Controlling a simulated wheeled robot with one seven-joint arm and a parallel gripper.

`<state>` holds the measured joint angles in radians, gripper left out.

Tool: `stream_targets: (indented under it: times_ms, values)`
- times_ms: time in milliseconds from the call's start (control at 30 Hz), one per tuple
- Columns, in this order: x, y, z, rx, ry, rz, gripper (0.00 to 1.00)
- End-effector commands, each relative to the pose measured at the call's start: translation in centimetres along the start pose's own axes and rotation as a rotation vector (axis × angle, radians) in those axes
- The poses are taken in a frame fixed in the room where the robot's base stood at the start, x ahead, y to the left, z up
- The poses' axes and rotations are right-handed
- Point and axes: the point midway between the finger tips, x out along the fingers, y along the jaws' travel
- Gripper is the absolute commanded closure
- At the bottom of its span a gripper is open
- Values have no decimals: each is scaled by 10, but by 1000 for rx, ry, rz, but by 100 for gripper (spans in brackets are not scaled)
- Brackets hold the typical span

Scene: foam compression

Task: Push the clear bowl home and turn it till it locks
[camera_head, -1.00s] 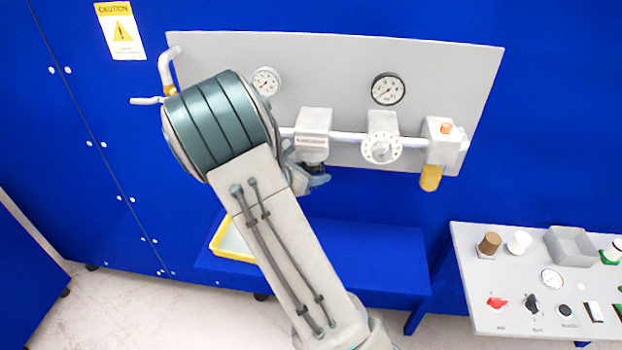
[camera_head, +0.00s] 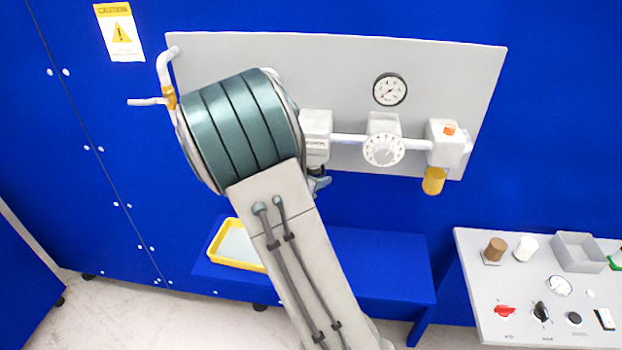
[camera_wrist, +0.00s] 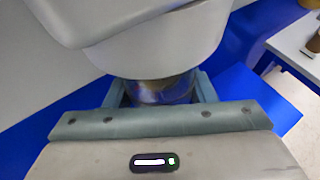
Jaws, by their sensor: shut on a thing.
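The clear bowl (camera_wrist: 162,92) shows in the wrist view as a dark, see-through cup directly under the grey filter head (camera_wrist: 165,45). My gripper (camera_wrist: 160,88) has one finger on each side of the bowl and is shut on it. The bowl's top edge meets the underside of the head or is hidden by it; I cannot tell if it is fully seated. In the head view the filter head (camera_head: 317,124) shows beside my wrist, and only a bluish bit of my gripper (camera_head: 318,184) shows below it. The bowl is hidden there.
A grey panel carries a gauge (camera_head: 389,89), a white dial regulator (camera_head: 383,149) and a unit with a yellow bowl (camera_head: 434,181), joined by a pipe. A yellow-rimmed tray (camera_head: 223,262) sits on the blue shelf (camera_head: 370,265) below. A control desk (camera_head: 520,270) stands right.

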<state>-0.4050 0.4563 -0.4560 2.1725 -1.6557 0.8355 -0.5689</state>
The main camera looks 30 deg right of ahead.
Motion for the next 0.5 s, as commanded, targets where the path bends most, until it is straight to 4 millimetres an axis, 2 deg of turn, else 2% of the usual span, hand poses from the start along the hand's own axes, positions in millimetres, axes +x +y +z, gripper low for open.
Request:
stream_targets:
  times_ms: [133,167,233,267,500]
  values:
    - [0,0,3,3,-5,0,86]
    - [0,0,3,3,-5,0,47]
    - [0,0,3,3,-5,0,28]
    - [0,0,3,3,-4,0,24]
    - [0,0,1,1,-1,0,24]
